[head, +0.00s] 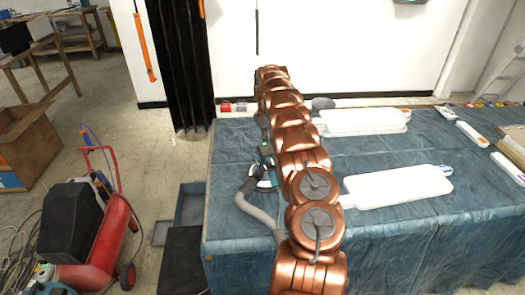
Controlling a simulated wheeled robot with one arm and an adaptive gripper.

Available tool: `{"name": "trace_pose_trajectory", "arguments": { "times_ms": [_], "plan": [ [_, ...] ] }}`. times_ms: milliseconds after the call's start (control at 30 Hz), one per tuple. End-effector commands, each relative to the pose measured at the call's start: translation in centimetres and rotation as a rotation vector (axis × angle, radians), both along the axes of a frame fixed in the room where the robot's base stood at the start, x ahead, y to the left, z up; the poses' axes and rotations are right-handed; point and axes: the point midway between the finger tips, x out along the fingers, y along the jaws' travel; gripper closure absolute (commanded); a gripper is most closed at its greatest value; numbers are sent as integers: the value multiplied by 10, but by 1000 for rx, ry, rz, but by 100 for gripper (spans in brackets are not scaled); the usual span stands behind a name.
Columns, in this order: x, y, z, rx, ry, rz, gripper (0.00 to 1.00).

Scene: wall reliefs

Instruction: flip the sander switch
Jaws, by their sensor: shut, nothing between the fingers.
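The sander (266,156) appears to be the dark and teal tool on the blue-covered table, just left of my copper arm. A grey hose (258,212) runs from it toward the table's front. My arm hides part of the tool, and its switch cannot be made out. My arm rises from the bottom of the head view and reaches up and away over the table. My gripper cannot be made out; the far end of the arm is hidden behind its own links.
The blue-covered table (420,230) holds white flat boards (398,187) to the right of my arm. A red compressor (108,240) stands on the floor at left, with dark boxes (183,262) beside the table. A black curtain (182,65) hangs behind.

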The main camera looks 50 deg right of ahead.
Motion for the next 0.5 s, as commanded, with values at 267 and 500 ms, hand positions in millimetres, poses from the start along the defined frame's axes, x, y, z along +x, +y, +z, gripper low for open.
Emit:
{"name": "trace_pose_trajectory", "arguments": {
  "times_ms": [267,500],
  "plan": [
    [0,0,-4,0,0,0,100],
    [0,0,-7,0,0,0,100]
  ]
}}
